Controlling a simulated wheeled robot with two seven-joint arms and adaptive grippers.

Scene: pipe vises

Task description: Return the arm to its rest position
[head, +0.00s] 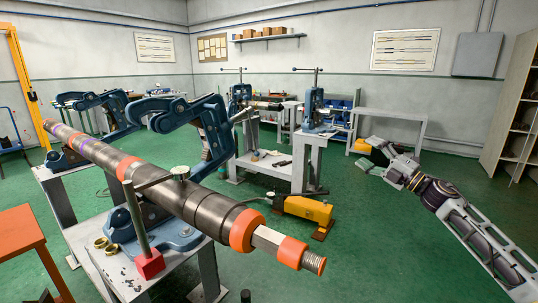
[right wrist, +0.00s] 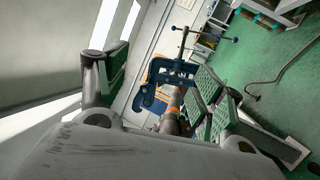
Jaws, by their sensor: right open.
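My right arm (head: 465,215) reaches in from the right edge of the head view. Its gripper (head: 384,163) is open and empty, held in the air over the green floor, well right of the pipe. In the right wrist view the two green-padded fingers of the gripper (right wrist: 162,66) stand apart with nothing gripped. The long grey pipe (head: 200,198) with orange bands lies across the blue pipe vises, one with its hinged yoke (head: 195,112) raised. A blue vise (right wrist: 172,72) and a pipe (right wrist: 172,108) show beyond the fingers. My left gripper is not in view.
A yellow pump-like unit (head: 305,208) is on the floor between pipe and arm. A grey stand (head: 310,142) holds another blue vise behind. A grey cabinet (head: 517,105) stands at the right wall. Green floor is open around my right arm.

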